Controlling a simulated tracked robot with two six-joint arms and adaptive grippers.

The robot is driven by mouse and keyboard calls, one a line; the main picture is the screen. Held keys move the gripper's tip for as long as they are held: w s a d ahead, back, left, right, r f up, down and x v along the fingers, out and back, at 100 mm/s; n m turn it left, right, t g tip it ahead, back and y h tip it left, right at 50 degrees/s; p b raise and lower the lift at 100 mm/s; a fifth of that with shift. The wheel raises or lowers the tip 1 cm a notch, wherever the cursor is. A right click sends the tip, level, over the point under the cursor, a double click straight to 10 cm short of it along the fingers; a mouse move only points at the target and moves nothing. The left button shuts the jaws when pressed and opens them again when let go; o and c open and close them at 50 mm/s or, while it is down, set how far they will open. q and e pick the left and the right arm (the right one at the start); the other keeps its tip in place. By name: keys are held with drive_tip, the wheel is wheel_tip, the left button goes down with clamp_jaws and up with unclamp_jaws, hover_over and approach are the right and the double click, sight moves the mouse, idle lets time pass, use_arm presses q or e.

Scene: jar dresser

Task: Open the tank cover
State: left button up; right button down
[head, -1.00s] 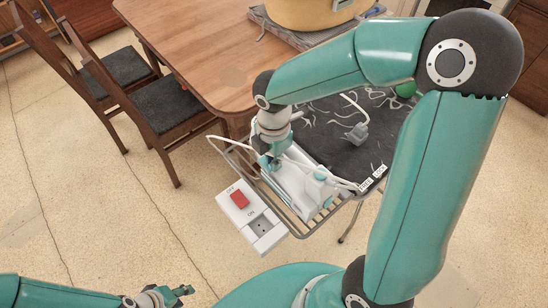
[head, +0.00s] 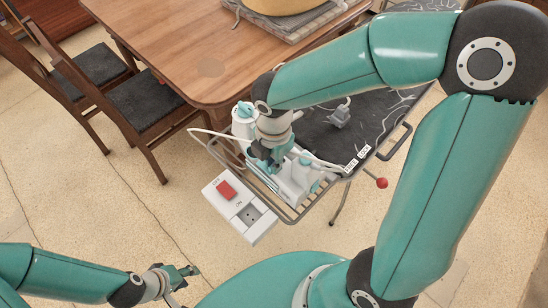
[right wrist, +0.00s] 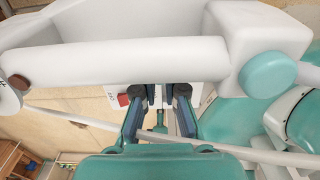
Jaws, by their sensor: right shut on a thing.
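A white steam iron with teal parts (head: 298,180) is on the wire rack at the near end of the ironing board. A teal knob on a white piece (head: 244,112) shows beyond my right arm; I cannot tell which part is the tank cover. My right gripper (head: 270,160) is shut on the iron, and its fingertips are partly hidden in the head view. In the right wrist view the iron's white handle (right wrist: 120,62) runs across above my right gripper (right wrist: 160,112), with a teal round part (right wrist: 268,72) at its right. My left gripper (head: 188,277) is open and empty, low at the left, away from the iron.
The rack (head: 292,213) has a white switch box (head: 238,205) with a red switch at its left. The dark board (head: 380,110) carries a grey plug (head: 340,117). A red ball knob (head: 381,183) is at its right. A wooden table (head: 180,50) and chairs (head: 140,100) stand behind.

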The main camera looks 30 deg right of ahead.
drive_tip(key=shift+d, duration=0.1)
drive_tip(key=c, duration=1.2)
unclamp_jaws()
drive_tip(key=shift+s, duration=0.1)
wheel_tip(320, 180, up, 12)
